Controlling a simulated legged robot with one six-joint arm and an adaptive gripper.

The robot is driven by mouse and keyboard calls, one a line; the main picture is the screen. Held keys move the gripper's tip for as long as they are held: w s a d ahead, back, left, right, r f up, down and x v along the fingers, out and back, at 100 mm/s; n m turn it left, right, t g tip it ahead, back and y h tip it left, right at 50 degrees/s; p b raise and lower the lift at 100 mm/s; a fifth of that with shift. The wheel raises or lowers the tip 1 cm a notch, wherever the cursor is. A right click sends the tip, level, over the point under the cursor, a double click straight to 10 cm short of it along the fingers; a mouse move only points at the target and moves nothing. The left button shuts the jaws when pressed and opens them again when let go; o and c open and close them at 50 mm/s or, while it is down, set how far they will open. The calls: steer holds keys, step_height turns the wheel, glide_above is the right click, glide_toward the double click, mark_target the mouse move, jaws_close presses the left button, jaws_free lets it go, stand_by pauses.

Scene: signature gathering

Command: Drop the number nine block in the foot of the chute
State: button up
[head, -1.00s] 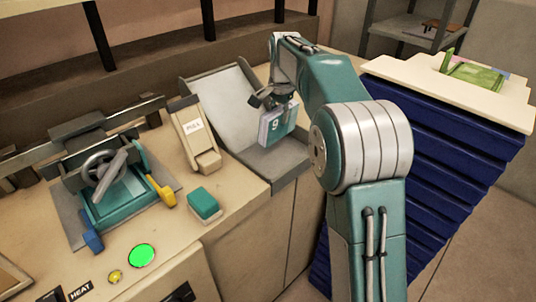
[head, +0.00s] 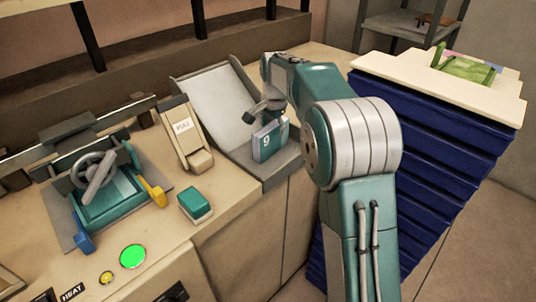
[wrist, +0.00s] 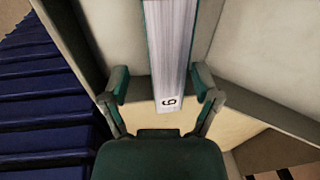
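The number nine block (head: 268,142) is a teal, book-like block with pale page-like sides and a 9 on it. It is upright at the foot of the chute (head: 215,100), a grey sloped tray with raised sides; whether its base touches the floor of the chute is hard to tell. My gripper (head: 266,110) is just above and behind the block. In the wrist view the block (wrist: 170,50) lies between the two spread fingers of my gripper (wrist: 162,90), with a gap on each side.
A box labelled PULL (head: 185,135) stands left of the chute. A teal-topped block (head: 195,204) lies on the counter in front. A press with a wheel (head: 95,185) and a lit green button (head: 132,256) are further left. A blue stepped stack (head: 430,150) stands to the right.

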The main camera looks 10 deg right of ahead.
steer(key=shift+a, duration=0.35)
steer(key=shift+a+r, duration=0.1)
steer(key=shift+r, duration=0.1)
step_height(320, 180, up, 11)
steer(key=s, duration=0.2)
steer(key=shift+r, duration=0.15)
steer(key=shift+d, duration=0.2)
